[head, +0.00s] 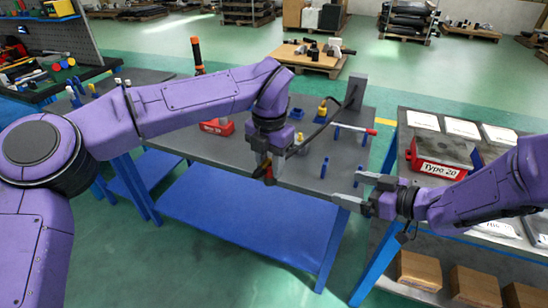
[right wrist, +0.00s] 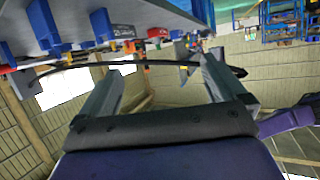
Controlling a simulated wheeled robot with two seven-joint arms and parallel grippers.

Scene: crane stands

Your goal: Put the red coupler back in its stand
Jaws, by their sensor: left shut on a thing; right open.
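My left gripper (head: 264,168) is above the front part of the grey table (head: 215,150). It is shut on a small red and dark piece, the red coupler (head: 269,176), mostly hidden by the fingers. Small blue stands (head: 325,167) rise from the table to the right of it. Another blue stand (head: 298,113) is farther back. I cannot tell which is the coupler's stand. My right gripper (head: 350,190) is open and empty near the table's front right corner. Its two spread fingers also show in the right wrist view (right wrist: 160,85).
A dark cable (head: 325,122) hangs from a grey post (head: 356,90) at the table's back right. A red-ended bar (head: 355,129) lies nearby. A red "Type 20" box (head: 440,170) sits on the right-hand bench.

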